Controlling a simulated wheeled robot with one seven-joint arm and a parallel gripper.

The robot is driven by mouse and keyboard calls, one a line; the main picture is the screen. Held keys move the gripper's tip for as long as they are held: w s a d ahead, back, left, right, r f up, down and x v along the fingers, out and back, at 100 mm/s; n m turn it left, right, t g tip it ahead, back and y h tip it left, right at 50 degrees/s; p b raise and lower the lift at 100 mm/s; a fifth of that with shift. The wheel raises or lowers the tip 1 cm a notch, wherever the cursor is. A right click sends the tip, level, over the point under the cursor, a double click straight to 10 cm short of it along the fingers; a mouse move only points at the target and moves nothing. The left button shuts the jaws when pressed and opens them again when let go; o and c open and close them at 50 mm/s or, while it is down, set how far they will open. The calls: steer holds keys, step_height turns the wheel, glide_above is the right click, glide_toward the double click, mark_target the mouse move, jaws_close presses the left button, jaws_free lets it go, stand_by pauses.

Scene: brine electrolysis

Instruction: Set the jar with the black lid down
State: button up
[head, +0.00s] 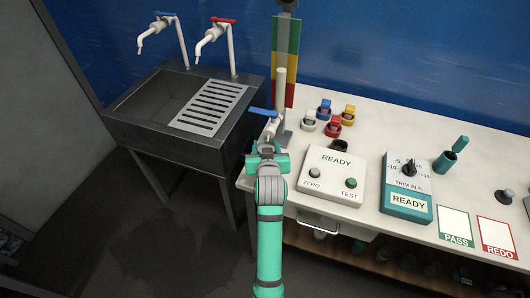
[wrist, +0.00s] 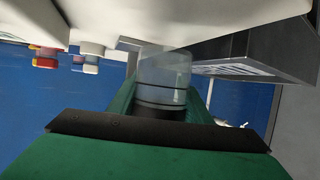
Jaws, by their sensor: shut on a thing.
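My gripper (head: 266,150) is over the left end of the white bench, just below the blue-handled tap in the head view. In the wrist view it is shut on a clear jar (wrist: 164,72) that has a dark band, seemingly its black lid (wrist: 160,109), at the gripper end. The wrist picture is upside down, with the white bench (wrist: 115,20) at the top. The jar's far end overlaps the bench edge there; I cannot tell whether it touches. In the head view the jar is hidden behind my gripper and wrist.
Several small colour-topped items, including a red one (head: 333,127), stand right of the tap (head: 272,122). A dark ring-like item (head: 347,146) is near them. The READY box (head: 333,175) is close right of my gripper. A sink (head: 160,150) stands left, across a gap.

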steer(key=shift+w+a+f, duration=0.1)
steer(key=shift+f, duration=0.8)
steer(key=shift+w+a+f, duration=0.1)
steer(key=shift+f, duration=0.8)
steer(key=shift+f, duration=0.1)
steer(key=o, duration=1.2)
steer(key=shift+d, duration=0.1)
steer(key=shift+s, duration=0.1)
steer(key=v, duration=1.1)
steer(key=shift+s+r, duration=0.3)
steer(key=shift+r, duration=0.05)
